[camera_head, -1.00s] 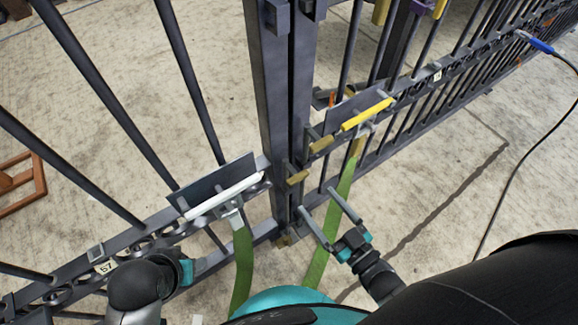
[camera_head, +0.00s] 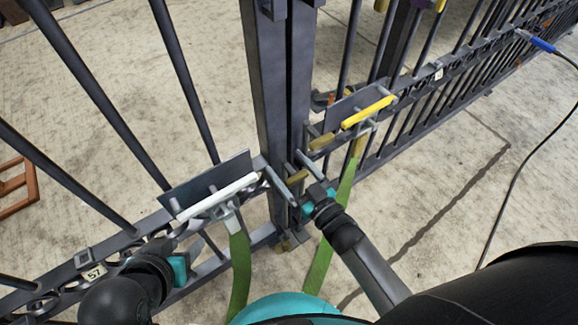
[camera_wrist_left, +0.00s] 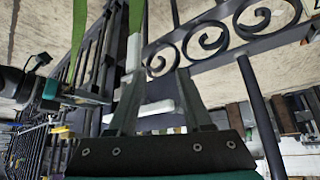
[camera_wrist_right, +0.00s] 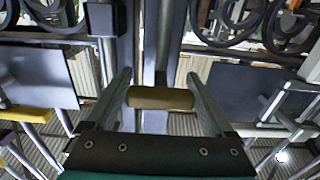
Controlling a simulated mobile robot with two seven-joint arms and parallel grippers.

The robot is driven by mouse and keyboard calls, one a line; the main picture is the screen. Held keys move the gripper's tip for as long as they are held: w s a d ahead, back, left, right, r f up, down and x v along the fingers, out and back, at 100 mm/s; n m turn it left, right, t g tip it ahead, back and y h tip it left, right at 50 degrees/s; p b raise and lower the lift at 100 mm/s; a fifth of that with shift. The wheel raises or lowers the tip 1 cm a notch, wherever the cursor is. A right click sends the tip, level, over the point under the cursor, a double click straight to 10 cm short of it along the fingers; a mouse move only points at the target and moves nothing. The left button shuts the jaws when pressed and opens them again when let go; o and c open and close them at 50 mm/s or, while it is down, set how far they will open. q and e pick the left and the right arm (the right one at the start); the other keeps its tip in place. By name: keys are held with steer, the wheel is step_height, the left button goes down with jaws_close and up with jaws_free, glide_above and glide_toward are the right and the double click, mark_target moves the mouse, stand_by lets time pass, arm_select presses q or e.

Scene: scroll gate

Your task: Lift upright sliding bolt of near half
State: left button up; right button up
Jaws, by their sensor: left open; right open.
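My right gripper (camera_head: 284,162) is open at the gate's middle posts, its fingers either side of a short brass-coloured grip. In the right wrist view the brass grip (camera_wrist_right: 160,98) lies crosswise between the open fingers (camera_wrist_right: 160,78), in front of a dark upright rod or post; I cannot tell whether either finger touches it. A second brass-coloured grip (camera_head: 321,142) sits a little higher on the right gate half.
A yellow handle (camera_head: 368,112) is on the right half's plate. Green straps (camera_head: 239,265) hang from both handles. Gate bars and scrollwork (camera_head: 95,272) crowd both arms. A dark cable (camera_head: 510,180) runs at right. Concrete floor (camera_head: 440,215) is open on the right.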

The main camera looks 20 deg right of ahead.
jaws_close()
stand_by(0.8)
